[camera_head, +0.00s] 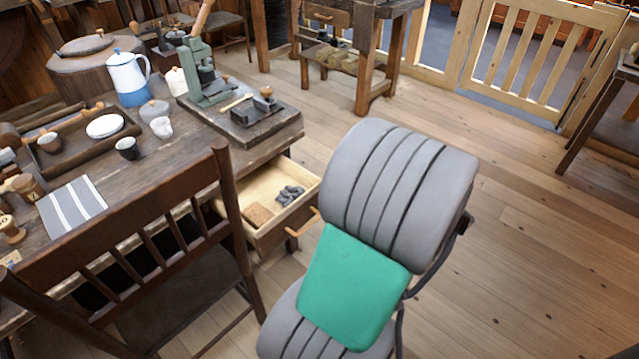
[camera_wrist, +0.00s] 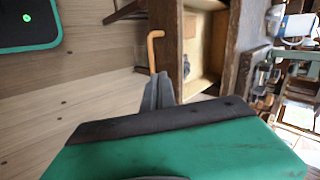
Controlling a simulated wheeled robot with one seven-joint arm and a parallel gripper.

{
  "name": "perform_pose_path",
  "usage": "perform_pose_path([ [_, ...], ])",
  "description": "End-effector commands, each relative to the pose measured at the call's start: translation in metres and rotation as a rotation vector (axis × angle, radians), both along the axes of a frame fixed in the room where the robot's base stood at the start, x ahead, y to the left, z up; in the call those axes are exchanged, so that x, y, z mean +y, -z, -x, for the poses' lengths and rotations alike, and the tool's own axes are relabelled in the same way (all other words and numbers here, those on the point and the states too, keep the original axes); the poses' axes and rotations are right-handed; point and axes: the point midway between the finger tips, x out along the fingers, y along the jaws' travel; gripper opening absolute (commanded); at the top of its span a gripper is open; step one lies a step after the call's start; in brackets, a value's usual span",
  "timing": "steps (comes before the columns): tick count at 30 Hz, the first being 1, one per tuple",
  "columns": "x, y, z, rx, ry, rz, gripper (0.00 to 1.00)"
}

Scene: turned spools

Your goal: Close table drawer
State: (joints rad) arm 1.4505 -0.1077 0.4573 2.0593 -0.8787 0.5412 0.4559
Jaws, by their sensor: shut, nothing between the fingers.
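The table drawer (camera_head: 262,238) is pulled out from the wooden table (camera_head: 170,185). It holds a brown block and several small dark grey pieces. Its pale wooden handle (camera_head: 302,226) is on the front. In the wrist view the drawer (camera_wrist: 204,48) appears sideways, with the curved handle (camera_wrist: 152,48) sticking out from its front. My gripper (camera_wrist: 160,80) is shut and empty, its tips close to the handle and drawer front. I cannot tell whether they touch. In the head view the gripper is hidden behind my grey and green arm.
A dark wooden chair (camera_head: 150,225) stands close to the drawer's left. The tabletop carries a blue and white pot (camera_head: 130,80), cups, a tray and a green press (camera_head: 200,75). Open plank floor (camera_head: 520,230) lies to the right.

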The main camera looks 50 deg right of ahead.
Motion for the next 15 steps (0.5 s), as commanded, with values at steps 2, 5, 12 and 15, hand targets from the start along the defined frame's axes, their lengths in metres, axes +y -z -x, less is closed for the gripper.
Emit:
perform_pose_path([
  [2, -0.023, -0.014, 0.019, -0.053, 0.101, -0.035, 0.0],
  [5, -0.035, -0.018, 0.03, -0.093, 0.16, -0.055, 0.0],
  [12, -0.034, 0.005, 0.009, -0.099, 0.162, -0.059, 0.0],
  [15, -0.034, 0.02, -0.007, -0.099, 0.162, -0.058, 0.0],
])
